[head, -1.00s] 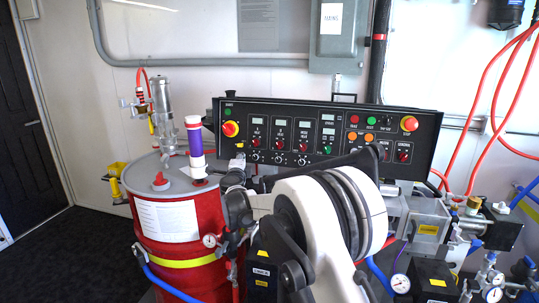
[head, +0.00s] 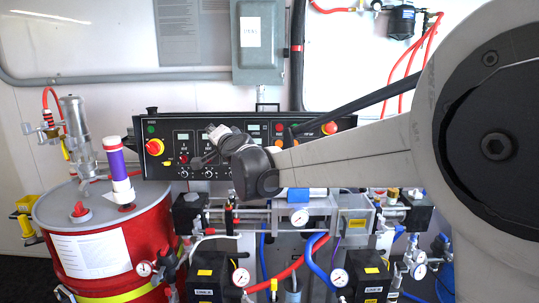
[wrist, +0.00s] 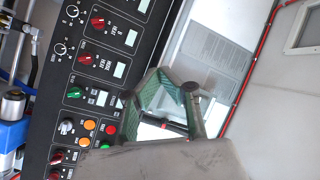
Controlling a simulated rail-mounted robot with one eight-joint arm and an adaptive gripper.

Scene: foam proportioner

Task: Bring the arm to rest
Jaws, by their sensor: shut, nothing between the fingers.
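My arm (head: 350,150) reaches in from the right of the head view, large and close, and extends leftward in front of the control panel (head: 172,148). My gripper (head: 214,134) is at its far end, small and dark, over the panel's middle-left in the picture. In the wrist view my gripper (wrist: 172,84) shows greenish fingers, shut and empty, with the panel (wrist: 85,75) behind and to the left. The gap between fingers and panel cannot be judged.
A red drum (head: 125,245) with a purple-and-white cylinder (head: 117,165) on its lid stands at left. Gauges, valves and hoses (head: 315,255) fill the space below the panel. A grey electrical box (head: 258,42) hangs on the wall above.

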